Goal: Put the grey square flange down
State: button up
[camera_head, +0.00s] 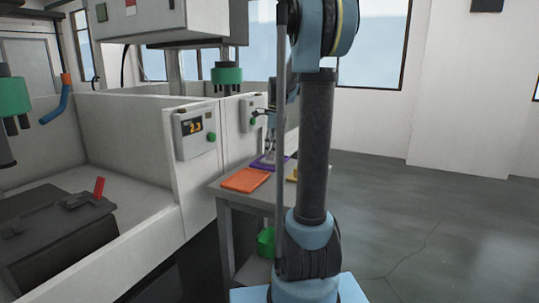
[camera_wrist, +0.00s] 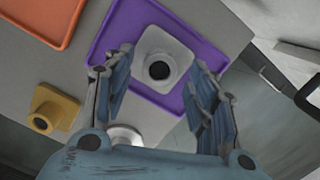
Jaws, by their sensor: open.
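The grey square flange (camera_wrist: 178,47), with a dark round hole in its middle, lies on the purple tray (camera_wrist: 112,38) in the wrist view. My gripper (camera_wrist: 160,66) is open, with one finger to the left of the flange and the other to its right. Gaps show between the fingers and the flange. In the head view my gripper (camera_head: 270,146) is low over the purple tray (camera_head: 257,165) on the side table, partly behind my arm. The flange is too small there to make out clearly.
An orange tray (camera_head: 245,180) is beside the purple one, nearer the front of the table (camera_head: 230,197). A yellow flange (camera_wrist: 54,108) sits on the table. A round pale metal part (camera_wrist: 124,134) is partly hidden by my gripper. White tank walls (camera_head: 180,175) stand left.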

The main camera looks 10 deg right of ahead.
notch_tip(320, 180, up, 9)
jog(key=d, duration=0.1)
jog(key=shift+r, duration=0.15)
jog(key=shift+s, duration=0.1)
